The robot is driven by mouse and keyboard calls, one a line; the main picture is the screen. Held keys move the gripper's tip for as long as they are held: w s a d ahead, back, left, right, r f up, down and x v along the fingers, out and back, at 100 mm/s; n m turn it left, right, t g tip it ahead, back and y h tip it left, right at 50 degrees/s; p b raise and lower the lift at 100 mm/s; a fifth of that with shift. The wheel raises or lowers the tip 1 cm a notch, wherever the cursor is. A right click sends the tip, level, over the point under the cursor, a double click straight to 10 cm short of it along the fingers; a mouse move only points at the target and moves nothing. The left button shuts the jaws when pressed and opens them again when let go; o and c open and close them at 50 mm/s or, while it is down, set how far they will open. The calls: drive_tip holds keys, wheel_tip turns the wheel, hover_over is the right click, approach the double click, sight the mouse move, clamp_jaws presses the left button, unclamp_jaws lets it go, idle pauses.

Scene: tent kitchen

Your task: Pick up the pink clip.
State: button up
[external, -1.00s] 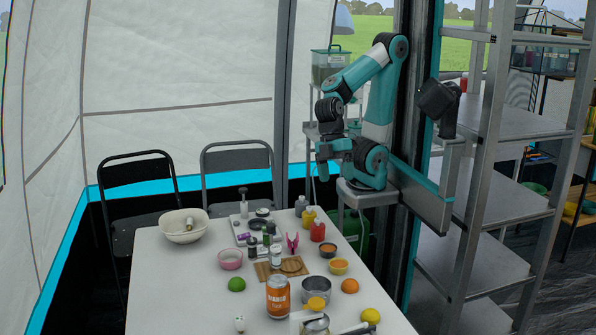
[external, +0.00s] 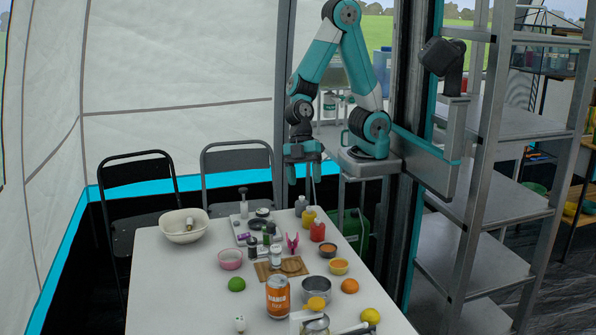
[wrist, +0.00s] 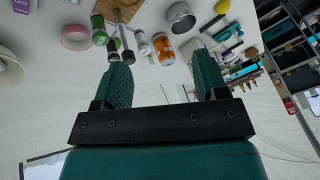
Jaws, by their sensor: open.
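The pink clip (external: 292,243) stands on the white table among small bottles and jars, near the table's far end. I cannot make out the clip in the wrist view.
A wooden board (external: 268,271), a pink bowl (external: 230,259), an orange can (external: 278,296) and a metal pot (external: 316,290) are nearer. The table's left front (external: 175,290) is clear.

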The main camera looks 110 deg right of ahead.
drive_tip(key=w+d+n+t+p, duration=0.1)
drive_tip(key=w+d+n+p, duration=0.15)
drive_tip(key=d+p, duration=0.45)
drive_tip(key=n+h+b, duration=0.1)
drive_tip(key=n+b, duration=0.2)
drive_tip(key=b, duration=0.2)
hover_over(293, 250)
drive_tip(key=s+d, duration=0.1)
drive_tip(key=d, duration=0.2)
wheel_tip(293, 250, down, 14)
drive_tip(key=f, duration=0.1)
drive_tip(key=shift+m+t, duration=0.25)
drive_tip(key=shift+t, duration=0.05)
drive_tip(key=shift+p+x, duration=0.9)
drive_tip(key=shift+x, duration=1.9)
drive_tip(key=shift+s+d, duration=0.1)
drive_tip(key=shift+c, duration=0.2)
